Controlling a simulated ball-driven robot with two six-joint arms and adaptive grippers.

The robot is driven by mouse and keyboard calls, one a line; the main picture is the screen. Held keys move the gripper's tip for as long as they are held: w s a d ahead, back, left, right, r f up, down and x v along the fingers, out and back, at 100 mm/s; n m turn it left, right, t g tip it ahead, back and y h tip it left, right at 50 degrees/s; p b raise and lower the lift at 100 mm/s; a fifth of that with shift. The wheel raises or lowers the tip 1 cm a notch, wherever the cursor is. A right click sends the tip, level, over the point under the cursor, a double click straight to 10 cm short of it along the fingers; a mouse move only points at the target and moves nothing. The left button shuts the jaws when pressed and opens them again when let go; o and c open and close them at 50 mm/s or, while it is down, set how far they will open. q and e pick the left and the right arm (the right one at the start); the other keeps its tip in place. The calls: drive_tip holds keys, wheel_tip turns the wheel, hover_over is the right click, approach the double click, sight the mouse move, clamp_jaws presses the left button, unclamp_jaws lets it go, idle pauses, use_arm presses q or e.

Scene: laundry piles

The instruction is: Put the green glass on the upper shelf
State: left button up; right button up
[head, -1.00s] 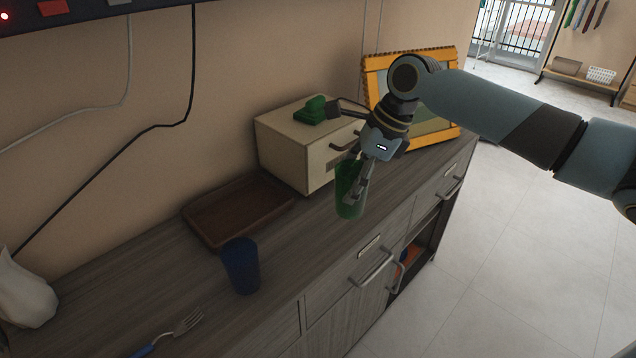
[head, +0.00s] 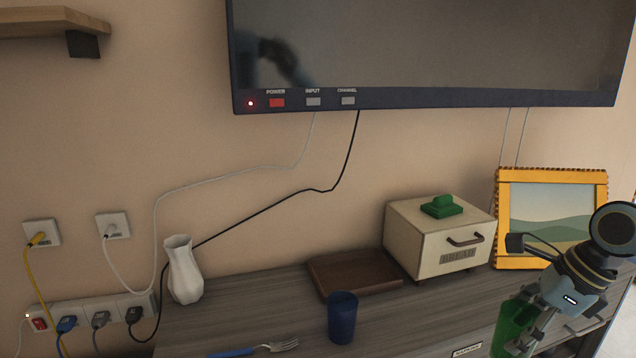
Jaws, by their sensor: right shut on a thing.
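The green glass (head: 510,327) is at the lower right of the head view, over the front edge of the sideboard. My right gripper (head: 528,332) is shut on it, and the fingers cover part of its side. The glass's lower end is close to the bottom of the picture, and I cannot tell whether it touches the sideboard top. A wooden wall shelf (head: 45,22) shows at the upper left, only its right end and a dark bracket in view. My left gripper is not in view.
The sideboard (head: 290,310) carries a white vase (head: 183,270), blue cup (head: 342,318), fork (head: 255,350), brown tray (head: 355,274), bread box (head: 440,240) and framed picture (head: 551,215). A television (head: 430,45) hangs above. Cables and a power strip (head: 95,312) are at left.

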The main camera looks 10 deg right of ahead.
drive_tip(key=shift+s+f+b, duration=0.15)
drive_tip(key=shift+f+b, duration=0.25)
drive_tip(key=shift+f, duration=0.05)
drive_tip(key=f+b, duration=0.1)
drive_tip(key=w+f+b, duration=0.1)
drive_tip(key=f, duration=0.1)
wheel_tip(320, 180, down, 9)
drive_tip(key=b, duration=0.9)
drive_tip(key=shift+s, duration=0.35)
drive_tip(key=shift+r, duration=0.1)
drive_tip(key=shift+a, duration=0.1)
